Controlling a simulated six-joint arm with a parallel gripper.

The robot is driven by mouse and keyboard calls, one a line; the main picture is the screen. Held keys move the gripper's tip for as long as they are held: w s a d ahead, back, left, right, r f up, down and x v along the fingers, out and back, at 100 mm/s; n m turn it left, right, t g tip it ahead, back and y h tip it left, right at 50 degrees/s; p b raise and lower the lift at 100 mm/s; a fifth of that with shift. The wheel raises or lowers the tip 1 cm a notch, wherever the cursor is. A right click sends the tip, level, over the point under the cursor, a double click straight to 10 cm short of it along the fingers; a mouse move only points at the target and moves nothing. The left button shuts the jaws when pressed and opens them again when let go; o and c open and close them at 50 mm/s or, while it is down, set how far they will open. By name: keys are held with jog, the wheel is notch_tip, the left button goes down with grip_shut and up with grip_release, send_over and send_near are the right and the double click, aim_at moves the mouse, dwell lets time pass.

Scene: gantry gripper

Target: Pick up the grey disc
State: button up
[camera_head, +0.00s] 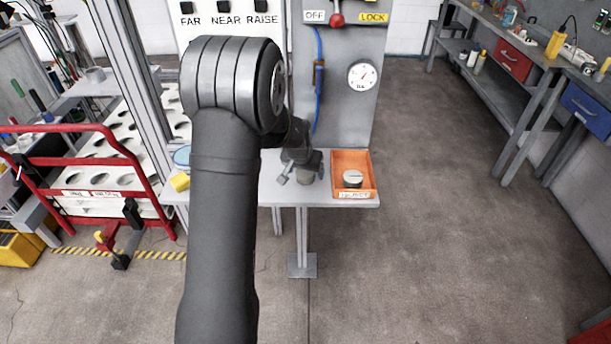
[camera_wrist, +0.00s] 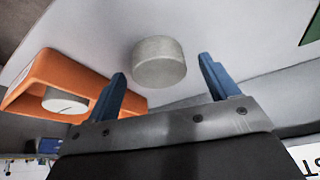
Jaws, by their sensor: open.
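A plain grey disc (camera_wrist: 158,62), a short thick cylinder, stands on the light table in the wrist view. It shows partly below my gripper in the head view (camera_head: 305,178). My gripper (camera_head: 301,170) is over the table, left of the orange tray. In the wrist view, its two blue fingers (camera_wrist: 163,72) are spread apart with nothing held between them. The disc appears beyond the fingertips, roughly in line with the gap. I cannot tell the exact distance between fingers and disc.
An orange tray (camera_head: 350,159) sits at the table's right end, holding a pale disc (camera_head: 352,178) with a dark line on top. A grey panel with a gauge (camera_head: 362,76) and blue hose (camera_head: 318,100) rises behind the table.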

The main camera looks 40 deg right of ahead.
jog(key=shift+c, duration=0.4)
jog(key=c, duration=1.1)
